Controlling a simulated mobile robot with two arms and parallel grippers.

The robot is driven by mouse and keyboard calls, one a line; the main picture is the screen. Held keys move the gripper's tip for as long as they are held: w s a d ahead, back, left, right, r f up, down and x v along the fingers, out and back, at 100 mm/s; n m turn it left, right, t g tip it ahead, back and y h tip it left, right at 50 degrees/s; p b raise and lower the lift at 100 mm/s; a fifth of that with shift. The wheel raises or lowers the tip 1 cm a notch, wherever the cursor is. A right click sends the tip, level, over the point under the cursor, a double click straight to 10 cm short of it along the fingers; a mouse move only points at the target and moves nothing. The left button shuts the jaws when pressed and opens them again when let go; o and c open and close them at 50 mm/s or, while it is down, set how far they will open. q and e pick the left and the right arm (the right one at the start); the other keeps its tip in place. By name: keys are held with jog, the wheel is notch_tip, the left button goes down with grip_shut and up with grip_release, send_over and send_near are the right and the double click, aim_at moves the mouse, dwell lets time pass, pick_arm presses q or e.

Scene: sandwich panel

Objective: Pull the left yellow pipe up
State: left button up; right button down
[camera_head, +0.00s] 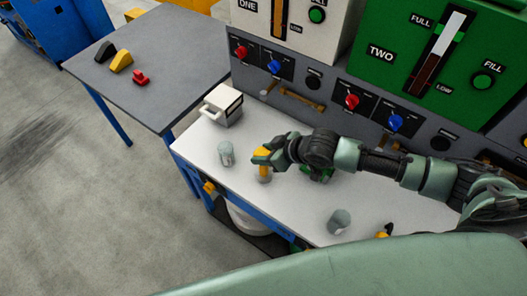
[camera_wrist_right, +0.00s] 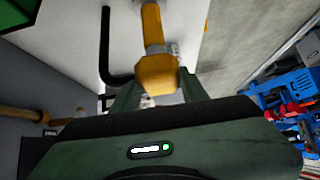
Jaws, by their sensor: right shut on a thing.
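The left yellow pipe (camera_head: 262,151) stands at the middle of the white worktop, above a grey round base. It also shows in the wrist view (camera_wrist_right: 153,28), running from the wide yellow end between my fingers towards the white surface. My right gripper (camera_head: 264,160) reaches in from the right and is shut on this pipe. In the wrist view its green fingers (camera_wrist_right: 158,88) lie on both sides of the yellow end. The fingers and hand hide part of the pipe. My left gripper is not in view.
A clear cup (camera_head: 226,154) stands just left of the pipe, and another (camera_head: 339,221) nearer the front. A white box-like container (camera_head: 222,105) stands behind. The control panel (camera_head: 310,82) rises at the back. A grey table (camera_head: 165,65) holds coloured blocks.

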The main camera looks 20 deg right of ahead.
jog(key=c, duration=0.8)
grip_release()
jog(key=shift+w+r, duration=0.15)
jog(key=shift+r, duration=0.2)
jog(key=shift+o, duration=0.2)
jog(key=shift+f, duration=0.1)
jog(key=shift+s+d, duration=0.1)
jog(key=shift+s, duration=0.1)
jog(key=b+v, duration=0.1)
jog(key=v, duration=0.6)
jog(key=shift+s+r, duration=0.15)
jog(key=shift+r, duration=0.15)
jog(key=shift+d, duration=0.1)
